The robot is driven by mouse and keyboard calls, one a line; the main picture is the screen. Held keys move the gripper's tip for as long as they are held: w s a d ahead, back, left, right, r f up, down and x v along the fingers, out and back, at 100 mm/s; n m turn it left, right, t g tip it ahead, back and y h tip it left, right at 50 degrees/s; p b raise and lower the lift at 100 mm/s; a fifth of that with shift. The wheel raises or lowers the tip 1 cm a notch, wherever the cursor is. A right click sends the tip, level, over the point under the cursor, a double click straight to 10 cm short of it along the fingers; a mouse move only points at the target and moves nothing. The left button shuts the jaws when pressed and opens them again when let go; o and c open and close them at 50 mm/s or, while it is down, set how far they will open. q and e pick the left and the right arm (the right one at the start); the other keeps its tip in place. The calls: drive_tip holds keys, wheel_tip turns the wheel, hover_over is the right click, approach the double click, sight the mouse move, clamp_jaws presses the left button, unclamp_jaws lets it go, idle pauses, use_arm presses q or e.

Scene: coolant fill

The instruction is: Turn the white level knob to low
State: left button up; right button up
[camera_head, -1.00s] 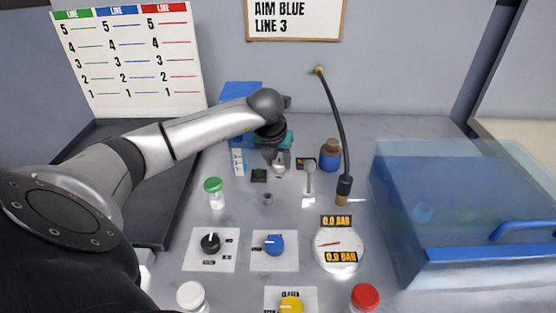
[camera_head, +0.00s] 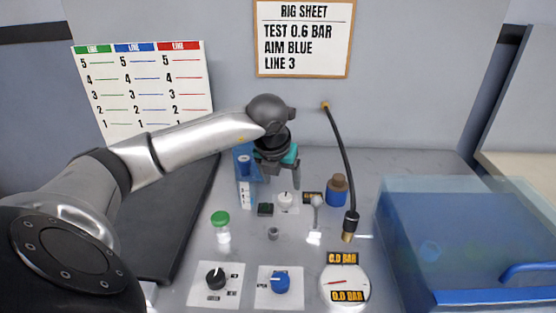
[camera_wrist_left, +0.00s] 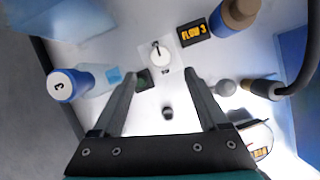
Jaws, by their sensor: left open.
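The white level knob (camera_head: 286,199) sits on a small white plate on the bench, in front of my left gripper. It also shows in the left wrist view (camera_wrist_left: 160,53), with a dark mark on its face. My left gripper (camera_head: 281,180) is open and empty, above and behind the knob in the head view. In the left wrist view its fingers (camera_wrist_left: 162,71) are spread, and the knob shows between and beyond the tips, apart from both. My right gripper is not in view.
A blue bottle (camera_wrist_left: 65,85) marked 3 stands left of the fingers; a corked blue bottle (camera_head: 337,192) and a black hose (camera_head: 345,165) stand right. A green-capped jar (camera_head: 221,228), black knob (camera_head: 216,279), blue knob (camera_head: 280,282) and gauge (camera_head: 344,286) are nearer. A blue-handled clear box (camera_head: 450,240) fills the right.

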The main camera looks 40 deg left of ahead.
use_arm(q)
drive_tip(key=v, duration=0.7)
drive_tip(key=shift+p, duration=0.3)
drive_tip(key=shift+r, duration=0.1)
